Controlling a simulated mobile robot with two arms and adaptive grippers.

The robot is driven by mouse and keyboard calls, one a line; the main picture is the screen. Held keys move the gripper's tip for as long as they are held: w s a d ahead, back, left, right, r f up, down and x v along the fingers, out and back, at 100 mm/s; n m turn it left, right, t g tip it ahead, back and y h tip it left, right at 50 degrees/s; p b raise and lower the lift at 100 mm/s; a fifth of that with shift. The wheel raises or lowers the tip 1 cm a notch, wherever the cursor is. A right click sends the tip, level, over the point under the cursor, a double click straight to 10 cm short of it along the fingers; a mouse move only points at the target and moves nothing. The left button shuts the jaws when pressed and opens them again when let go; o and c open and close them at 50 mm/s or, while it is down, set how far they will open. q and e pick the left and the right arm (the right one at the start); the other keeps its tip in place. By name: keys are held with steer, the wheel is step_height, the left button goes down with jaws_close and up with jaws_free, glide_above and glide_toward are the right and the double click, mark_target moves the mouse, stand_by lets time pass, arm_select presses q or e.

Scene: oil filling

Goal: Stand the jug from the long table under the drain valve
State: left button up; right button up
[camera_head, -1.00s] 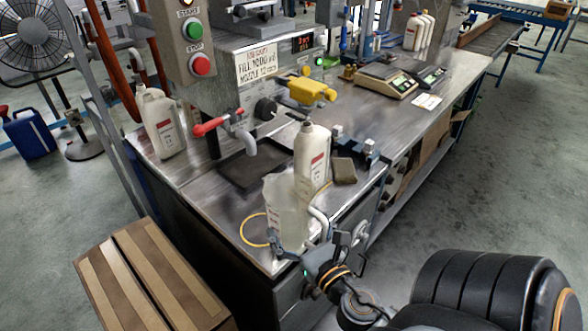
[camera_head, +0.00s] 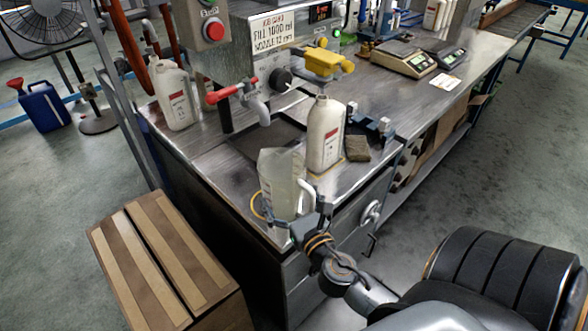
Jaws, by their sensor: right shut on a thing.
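The jug (camera_head: 279,185), translucent and pale with a white handle (camera_head: 307,196), is upright at the near corner of the steel bench. My right gripper (camera_head: 303,217) is shut on the jug at its handle side. Whether the jug's base touches the bench is hard to tell. The drain valve, apparently the grey downturned spout (camera_head: 261,110) with a red lever (camera_head: 232,92), is behind and a little left of the jug. Under the spout is a dark recessed tray (camera_head: 240,158); the jug is in front of it, not under the spout. My left gripper is not in view.
A white bottle (camera_head: 325,135) stands close behind the jug on the right, beside a brown block (camera_head: 357,148). Another white bottle (camera_head: 174,97) stands left of the valve. A yellow ring (camera_head: 257,206) is partly hidden by the jug.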

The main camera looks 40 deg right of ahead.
steer(key=shift+w+a+p, duration=0.2)
steer(key=shift+w+p, duration=0.15)
steer(key=shift+w, duration=2.1)
steer(key=shift+f, duration=0.2)
steer(key=o, duration=0.8)
steer(key=shift+o, duration=0.2)
